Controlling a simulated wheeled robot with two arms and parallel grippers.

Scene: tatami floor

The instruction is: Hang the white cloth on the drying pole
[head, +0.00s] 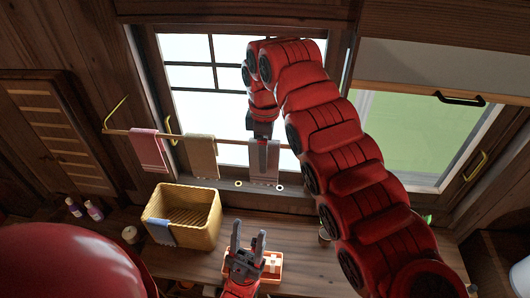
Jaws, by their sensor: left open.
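The wooden drying pole (176,137) runs in front of the window. A whitish-grey cloth (273,174) hangs at its right part, beside a beige towel (201,158) and a pink towel (148,151). My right gripper (262,155) is at the pole, in front of the cloth's upper middle. Its jaws are seen edge-on, so I cannot tell whether they grip the cloth. My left gripper (248,244) is open and empty, low over the counter, fingers pointing toward the window. My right arm hides the pole's right end.
A yellow woven basket (183,213) with a blue cloth (160,232) over its rim stands on the wooden counter (206,270). An orange tray (277,276) lies by my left gripper. Small bottles (94,211) stand at the left. A yellow bracket (117,113) sticks out at the pole's left end.

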